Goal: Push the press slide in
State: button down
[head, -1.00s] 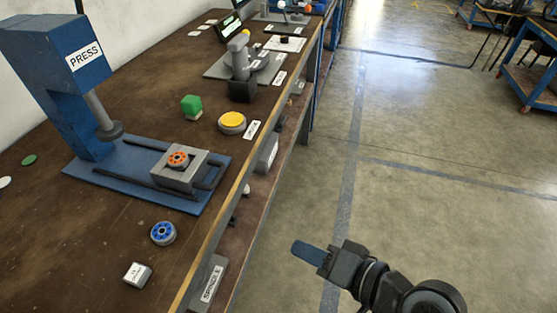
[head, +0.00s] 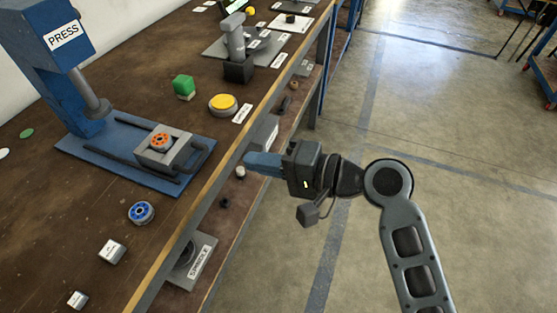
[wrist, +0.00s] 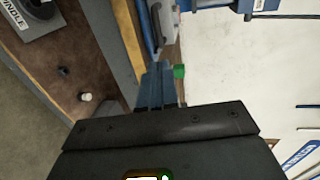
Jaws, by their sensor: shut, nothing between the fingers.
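The blue press (head: 75,75) stands at the left of the bench in the head view, with its grey ram above the blue base. The press slide (head: 163,158) is a grey block on dark rails, drawn out from under the ram toward the bench's front edge. An orange ring-shaped part (head: 160,142) sits in it. My gripper (head: 248,160) has blue fingers, is shut and empty, and is beside the bench's front edge, right of the slide and apart from it. In the wrist view the blue fingers (wrist: 155,85) point up toward the bench edge.
A lower shelf holds a labelled spindle box (head: 195,262).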

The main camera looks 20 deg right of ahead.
send_near(189, 148)
jog(key=shift+w+a+f+p, duration=0.35)
jog(key=shift+w+a+f, duration=0.3)
jog(key=shift+w+a, duration=0.3)
jog(key=shift+s, duration=0.1)
jog(key=x, duration=0.4)
jog(key=shift+a+r, duration=0.1)
jog(key=shift+r, duration=0.25)
